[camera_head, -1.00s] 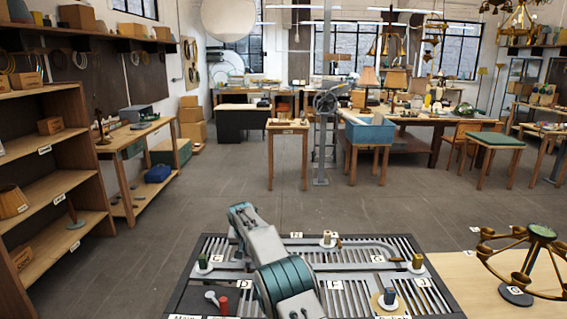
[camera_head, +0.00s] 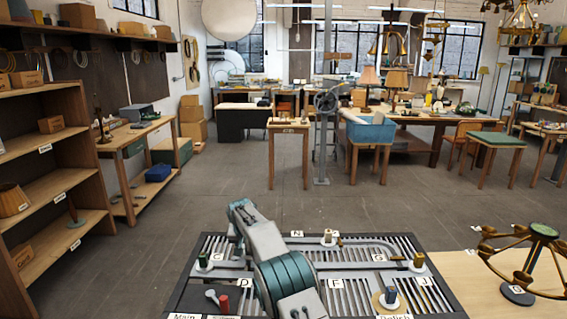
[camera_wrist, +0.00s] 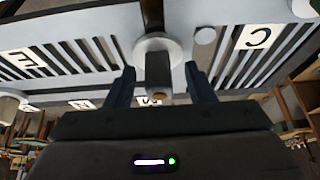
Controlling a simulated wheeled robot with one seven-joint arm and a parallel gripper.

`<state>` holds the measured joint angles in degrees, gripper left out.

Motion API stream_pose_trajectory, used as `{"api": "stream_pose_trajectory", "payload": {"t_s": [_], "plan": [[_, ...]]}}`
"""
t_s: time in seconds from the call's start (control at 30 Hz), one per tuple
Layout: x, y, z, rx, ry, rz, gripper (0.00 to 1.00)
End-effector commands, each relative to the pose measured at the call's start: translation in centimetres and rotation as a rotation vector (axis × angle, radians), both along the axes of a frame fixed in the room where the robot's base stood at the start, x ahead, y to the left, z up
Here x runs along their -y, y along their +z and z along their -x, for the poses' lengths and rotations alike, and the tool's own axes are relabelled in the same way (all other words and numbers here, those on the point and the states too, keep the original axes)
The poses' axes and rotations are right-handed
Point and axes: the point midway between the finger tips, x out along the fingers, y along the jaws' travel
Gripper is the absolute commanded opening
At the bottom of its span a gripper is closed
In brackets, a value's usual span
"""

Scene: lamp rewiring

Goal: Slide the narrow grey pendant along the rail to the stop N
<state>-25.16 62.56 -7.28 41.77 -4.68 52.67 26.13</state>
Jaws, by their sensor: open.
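A narrow dark grey pendant (camera_wrist: 158,75) with a pale round collar and a small orange tip shows in the wrist view. My gripper (camera_wrist: 159,69) is open, with one finger on each side of the pendant. Gaps seem to show on both sides, and I cannot tell any contact. In the head view my arm hides this pendant and the gripper. The slotted rail board (camera_head: 350,290) lies in front of me. The stop label N (camera_head: 297,233) stands at its back edge, just right of my arm.
On the board stand a green piece (camera_head: 203,260), a white-and-yellow piece (camera_head: 327,238), an olive piece (camera_head: 418,262), a blue-grey piece (camera_head: 389,297) and a red piece (camera_head: 223,303). A brass chandelier (camera_head: 535,255) stands on the wooden top at right. Open floor lies beyond.

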Motion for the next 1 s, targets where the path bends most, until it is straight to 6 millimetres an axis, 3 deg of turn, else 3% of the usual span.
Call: {"api": "stream_pose_trajectory", "payload": {"t_s": [0.5, 0.77, 0.87, 1.0], "plan": [[-0.1, 9.0, 4.2, 0.010, 0.001, -0.003, 0.49], [0.0, 11.5, 5.4, 0.007, 0.001, -0.002, 0.49], [1.2, 12.5, 5.9, 0.004, -0.005, -0.004, 0.49], [4.8, 14.7, 7.8, -0.009, -0.014, -0.011, 0.49]]}}
